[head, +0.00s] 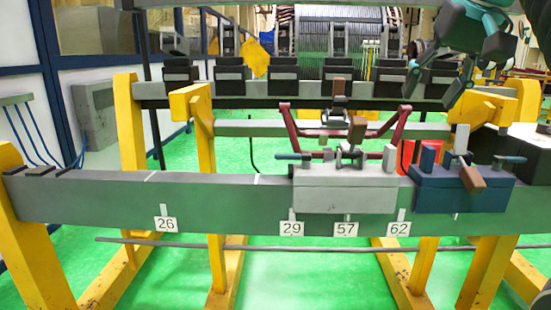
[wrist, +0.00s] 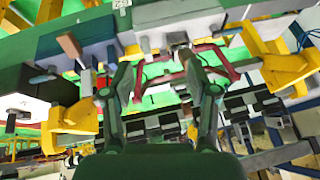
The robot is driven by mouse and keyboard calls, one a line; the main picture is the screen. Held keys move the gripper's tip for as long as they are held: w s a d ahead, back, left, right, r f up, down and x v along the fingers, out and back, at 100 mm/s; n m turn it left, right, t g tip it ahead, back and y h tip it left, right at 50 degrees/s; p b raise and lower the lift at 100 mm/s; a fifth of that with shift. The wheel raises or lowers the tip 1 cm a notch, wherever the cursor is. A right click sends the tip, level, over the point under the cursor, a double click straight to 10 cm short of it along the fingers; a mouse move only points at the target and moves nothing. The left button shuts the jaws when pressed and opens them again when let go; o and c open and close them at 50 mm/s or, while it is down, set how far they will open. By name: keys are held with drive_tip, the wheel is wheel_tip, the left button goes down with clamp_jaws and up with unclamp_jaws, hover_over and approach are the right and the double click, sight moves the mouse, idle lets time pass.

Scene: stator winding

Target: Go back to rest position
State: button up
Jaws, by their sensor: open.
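My gripper (head: 432,95) hangs at the upper right of the head view, above and behind the blue block. Its two dark green fingers are apart, with nothing seen held between them. In the wrist view my gripper (wrist: 161,62) also shows spread fingers, with a gap between them. A grey clamp block (head: 345,195) sits on the long grey beam (head: 90,195), with a dark red bracket (head: 290,128) behind it. A blue block (head: 455,200) with a brown-ended handle (head: 473,179) sits to its right. No contact between my gripper and these shows.
Yellow stands (head: 205,155) carry the beam. White tags, such as 26 (head: 165,224), hang on its front. A thin rod (head: 300,248) runs below. A rear rail (head: 210,102) carries several black blocks. Green floor (head: 85,255) is open between the stands.

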drive_tip(key=w+d+f+m+h, duration=0.1)
drive_tip(key=w+d+f+m, duration=0.15)
drive_tip(key=f, duration=1.25)
drive_tip(key=s+a+f+n, duration=0.2)
drive_tip(key=s+a+f, duration=0.3)
drive_tip(key=s+f, duration=0.3)
drive_tip(key=s+a+f+n, duration=0.2)
drive_tip(key=s+a+f, duration=0.3)
drive_tip(key=s+f, duration=0.4)
wheel_tip(320, 180, down, 6)
drive_tip(key=shift+a+f, duration=0.1)
drive_tip(key=shift+a, duration=0.25)
